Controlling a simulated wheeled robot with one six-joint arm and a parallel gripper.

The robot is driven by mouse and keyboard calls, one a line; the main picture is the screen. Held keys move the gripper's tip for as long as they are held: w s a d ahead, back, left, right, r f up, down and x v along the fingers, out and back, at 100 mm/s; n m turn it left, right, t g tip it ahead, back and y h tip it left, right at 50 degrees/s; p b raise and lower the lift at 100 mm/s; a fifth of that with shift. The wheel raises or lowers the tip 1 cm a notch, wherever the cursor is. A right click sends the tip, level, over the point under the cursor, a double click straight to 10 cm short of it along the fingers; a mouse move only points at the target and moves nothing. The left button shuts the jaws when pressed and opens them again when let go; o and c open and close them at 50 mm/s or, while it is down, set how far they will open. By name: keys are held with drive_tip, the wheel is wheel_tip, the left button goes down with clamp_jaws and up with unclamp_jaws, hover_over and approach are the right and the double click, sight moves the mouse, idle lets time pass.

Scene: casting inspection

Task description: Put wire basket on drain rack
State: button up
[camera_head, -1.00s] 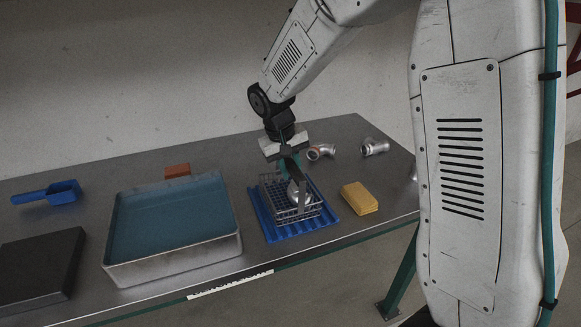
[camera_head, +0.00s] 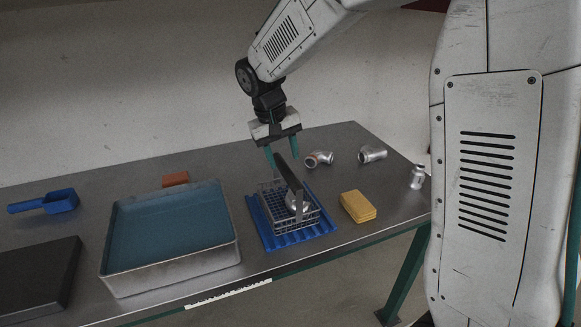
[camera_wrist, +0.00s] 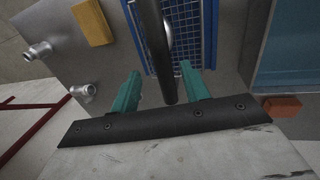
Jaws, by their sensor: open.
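The wire basket (camera_head: 268,194) sits on the blue drain rack (camera_head: 322,227) on the table, with a silvery metal part (camera_head: 295,201) inside it. Its dark handle (camera_head: 288,174) stands up over it, leaning. My gripper (camera_head: 283,158) is open and empty, just above and behind the handle. In the wrist view the teal fingers of my gripper (camera_wrist: 162,95) are spread apart, with the handle (camera_wrist: 156,50) passing between them and touching neither. The basket's mesh (camera_wrist: 187,70) also shows there. How the basket's underside meets the rack is mostly hidden.
A metal tank of blue-green liquid (camera_head: 118,278) stands left of the rack. A yellow sponge (camera_head: 358,206) lies to its right. Metal pipe fittings (camera_head: 319,159) lie behind and right. A reddish block (camera_head: 175,179), a blue scoop (camera_head: 60,201) and a dark slab (camera_head: 40,275) are farther left.

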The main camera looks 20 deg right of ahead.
drive_tip(key=shift+r, duration=0.3)
drive_tip(key=s+d+r, duration=0.3)
drive_tip(key=s+r, duration=0.4)
drive_tip(key=s, duration=0.6)
drive_tip(key=s+d+t+y, duration=0.1)
drive_tip(key=s+y, duration=0.1)
drive_tip(key=s, duration=1.6)
drive_tip(key=shift+s+d+f, duration=0.25)
drive_tip(key=shift+s, duration=0.05)
